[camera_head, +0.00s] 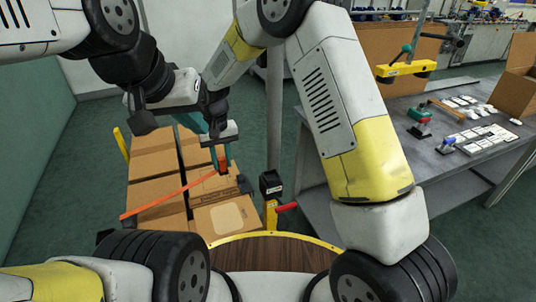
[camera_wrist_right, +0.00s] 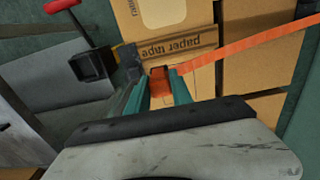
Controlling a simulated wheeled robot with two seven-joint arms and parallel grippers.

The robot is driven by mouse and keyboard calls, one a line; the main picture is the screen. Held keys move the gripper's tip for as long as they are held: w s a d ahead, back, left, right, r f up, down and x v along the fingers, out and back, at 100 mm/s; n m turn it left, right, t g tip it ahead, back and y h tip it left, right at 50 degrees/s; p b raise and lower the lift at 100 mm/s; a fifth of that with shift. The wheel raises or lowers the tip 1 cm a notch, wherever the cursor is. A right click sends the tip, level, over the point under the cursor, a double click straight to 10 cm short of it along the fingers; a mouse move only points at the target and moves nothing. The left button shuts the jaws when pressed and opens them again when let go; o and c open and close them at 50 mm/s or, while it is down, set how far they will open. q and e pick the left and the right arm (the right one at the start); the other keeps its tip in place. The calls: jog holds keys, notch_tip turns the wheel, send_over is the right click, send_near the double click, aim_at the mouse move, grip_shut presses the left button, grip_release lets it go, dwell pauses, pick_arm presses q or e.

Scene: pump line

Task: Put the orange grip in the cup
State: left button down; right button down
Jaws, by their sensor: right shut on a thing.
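The orange grip (camera_head: 221,165) is a small orange block at the end of a long orange strap (camera_head: 160,203). My right gripper (camera_head: 221,160) is shut on it above the cardboard boxes. In the right wrist view the grip (camera_wrist_right: 160,80) sits between the two teal fingers. The black open-topped box on a yellow post, which seems to be the cup (camera_head: 270,183), stands to the right of the grip, apart from it. It also shows in the right wrist view (camera_wrist_right: 90,65). My left gripper (camera_head: 190,122) is up and behind, partly hidden; its jaws are unclear.
Cardboard boxes (camera_head: 155,165) lie below the grippers. A red handle (camera_head: 287,207) sticks out beside the post. A grey pole (camera_head: 274,110) rises behind the cup. A workbench (camera_head: 430,165) with tools and white parts stands at the right.

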jog(key=shift+w, duration=0.35)
jog(key=d, duration=0.5)
jog(key=w+d+f, duration=0.1)
jog(key=d, duration=0.4)
jog(key=w+d, duration=0.1)
jog(key=d, duration=0.4)
jog(key=shift+w+d+f, duration=0.2)
jog(key=shift+f, duration=0.05)
jog(key=shift+d, duration=0.1)
jog(key=shift+f, duration=1.75)
jog(key=c, duration=1.2)
grip_release()
jog(key=shift+f, duration=0.1)
jog(key=shift+o, duration=0.4)
